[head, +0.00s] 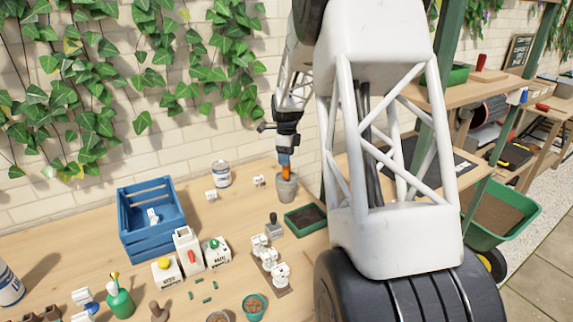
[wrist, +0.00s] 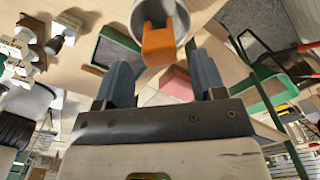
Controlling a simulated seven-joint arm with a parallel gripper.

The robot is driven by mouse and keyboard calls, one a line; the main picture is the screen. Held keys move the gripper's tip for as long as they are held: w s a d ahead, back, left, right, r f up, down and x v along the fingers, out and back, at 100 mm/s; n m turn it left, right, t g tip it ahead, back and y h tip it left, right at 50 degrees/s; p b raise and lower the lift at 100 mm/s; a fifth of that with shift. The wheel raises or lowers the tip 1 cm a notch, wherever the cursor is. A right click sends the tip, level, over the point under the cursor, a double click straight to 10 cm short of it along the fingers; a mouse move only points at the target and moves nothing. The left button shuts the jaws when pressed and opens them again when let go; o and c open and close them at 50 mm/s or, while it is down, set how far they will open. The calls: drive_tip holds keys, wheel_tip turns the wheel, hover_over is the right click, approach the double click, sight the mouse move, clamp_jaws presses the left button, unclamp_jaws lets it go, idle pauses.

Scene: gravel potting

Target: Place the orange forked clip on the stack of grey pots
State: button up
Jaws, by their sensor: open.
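The orange forked clip (wrist: 158,46) is at the rim of the grey pots (wrist: 185,22) in the wrist view, with its upper end inside the pot's outline. In the head view the orange clip (head: 286,173) shows just above the grey pots (head: 286,190), which stand upright on the bench by the wall. My gripper (wrist: 161,68) is open, its two blue-grey fingers apart on either side of the clip, with gaps visible between. In the head view my gripper (head: 285,161) points down over the pots.
A grey-handled block (head: 274,228) and white pieces on a wooden strip (head: 270,265) lie nearer. A blue crate (head: 150,220) and a white tin (head: 220,174) stand to the left.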

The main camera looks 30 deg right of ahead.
wheel_tip(320, 180, up, 7)
drive_tip(key=shift+f, duration=0.1)
idle(0.3)
idle(0.6)
drive_tip(key=s+a+r+n+t, duration=0.1)
drive_tip(key=s+a+r+n, duration=0.5)
drive_tip(key=s+a, duration=0.4)
drive_tip(key=s+a+r+n, duration=0.4)
drive_tip(key=s+a+n, duration=0.3)
drive_tip(key=s+a, duration=0.35)
drive_tip(key=s+a+f+n, duration=0.1)
drive_tip(key=s+a+n, duration=0.2)
drive_tip(key=s, duration=0.5)
drive_tip(key=s+a+f+n+t, duration=0.1)
drive_tip(key=s+a+n, duration=0.2)
drive_tip(key=s+n, duration=0.3)
drive_tip(key=s+a+f+n, duration=0.1)
drive_tip(key=s+a+n, duration=0.3)
drive_tip(key=s, duration=0.6)
drive_tip(key=shift+s+f+n+t, duration=0.15)
drive_tip(key=shift+s+n+t, duration=0.15)
drive_tip(key=shift+n, duration=0.1)
